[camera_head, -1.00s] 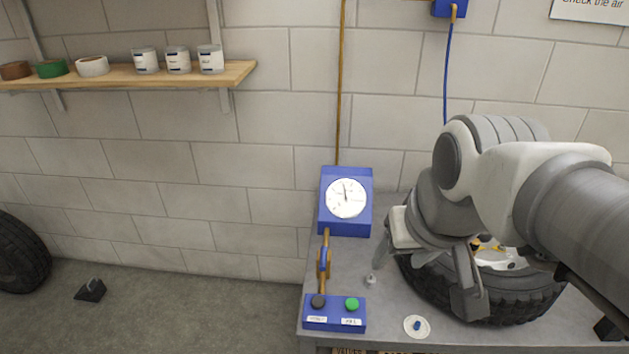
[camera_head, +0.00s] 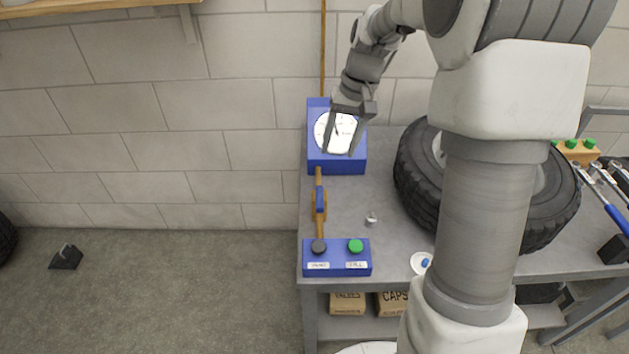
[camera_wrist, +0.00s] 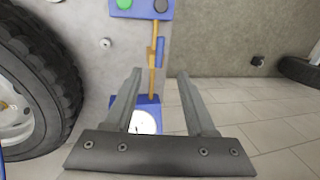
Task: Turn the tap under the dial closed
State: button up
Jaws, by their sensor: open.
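The blue dial box (camera_head: 318,165) with a round white dial face (camera_head: 326,130) stands at the bench's back left corner. Below it, the tap (camera_head: 320,201) has a blue handle on a brass pipe that runs down to the blue button box (camera_head: 336,266). The handle looks in line with the pipe. My gripper (camera_head: 339,150) is open and empty, in front of the dial in the head view and partly hiding it. In the wrist view the tap (camera_wrist: 160,50) lies beyond the fingertips (camera_wrist: 160,72), apart from them.
A tyre (camera_head: 412,190) lies on the grey bench (camera_head: 345,225) to the right of the tap. A small metal cap (camera_head: 371,219) and a white disc with a blue centre (camera_head: 421,263) are on the bench. Open floor lies left of the bench.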

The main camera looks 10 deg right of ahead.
aim_at(321, 202)
jog(key=a+f+b, duration=0.1)
jog(key=f, duration=0.4)
jog(key=a+f+b, duration=0.1)
jog(key=f, duration=0.5)
jog(key=a+f+b, duration=0.1)
jog(key=f, duration=0.5)
jog(key=shift+w+a, duration=0.2)
jog(key=shift+w, duration=0.2)
grip_shut()
dwell(0.5)
